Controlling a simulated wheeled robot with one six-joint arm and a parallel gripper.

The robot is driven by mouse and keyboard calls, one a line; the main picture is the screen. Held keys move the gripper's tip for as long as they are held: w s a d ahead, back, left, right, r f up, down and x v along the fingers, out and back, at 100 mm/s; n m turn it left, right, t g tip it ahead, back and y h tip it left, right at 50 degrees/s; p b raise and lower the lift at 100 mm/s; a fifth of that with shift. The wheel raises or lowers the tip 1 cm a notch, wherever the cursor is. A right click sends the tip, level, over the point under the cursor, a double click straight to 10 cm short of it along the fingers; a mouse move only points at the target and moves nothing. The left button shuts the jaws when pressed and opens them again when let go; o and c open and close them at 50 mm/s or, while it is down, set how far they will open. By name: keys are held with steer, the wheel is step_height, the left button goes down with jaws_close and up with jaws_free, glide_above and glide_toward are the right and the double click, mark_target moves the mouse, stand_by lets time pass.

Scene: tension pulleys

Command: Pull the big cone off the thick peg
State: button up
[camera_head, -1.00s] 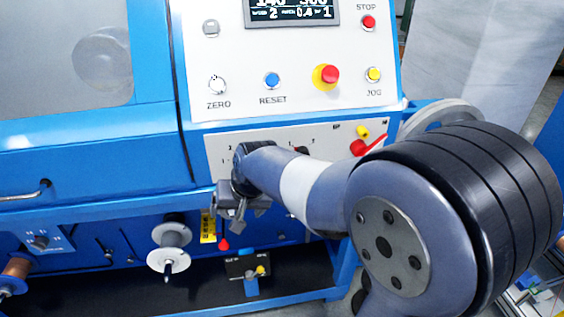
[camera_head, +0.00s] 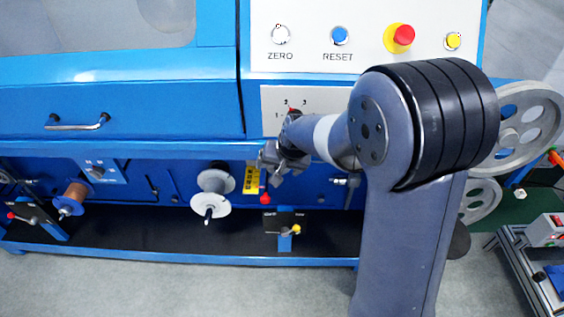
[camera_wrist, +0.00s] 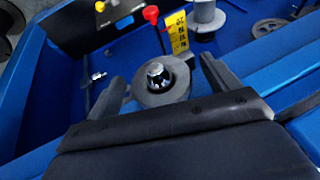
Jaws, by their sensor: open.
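In the wrist view a grey round piece with a wide rim (camera_wrist: 152,92), which looks like the big cone, sits on a peg with a shiny metal tip (camera_wrist: 158,73). My gripper (camera_head: 280,163) is open, with one finger on each side of this piece in the wrist view. I cannot tell whether the fingers touch it. In the head view the piece is hidden behind my gripper. A pale two-flanged spool (camera_head: 213,182) on another peg is to the left of my gripper; it also shows in the wrist view (camera_wrist: 207,17).
Large grey wheels (camera_head: 528,118) are at the right. The blue machine front rises behind.

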steer(key=shift+f, duration=0.1)
steer(key=c, duration=1.1)
steer(key=shift+s, duration=0.15)
steer(key=shift+s, duration=0.25)
steer(key=shift+s+a, duration=0.1)
steer(key=shift+s, duration=1.4)
stand_by(0.6)
steer(key=shift+s, duration=1.55)
steer(key=shift+s+a, duration=0.15)
steer(key=shift+s, duration=1.85)
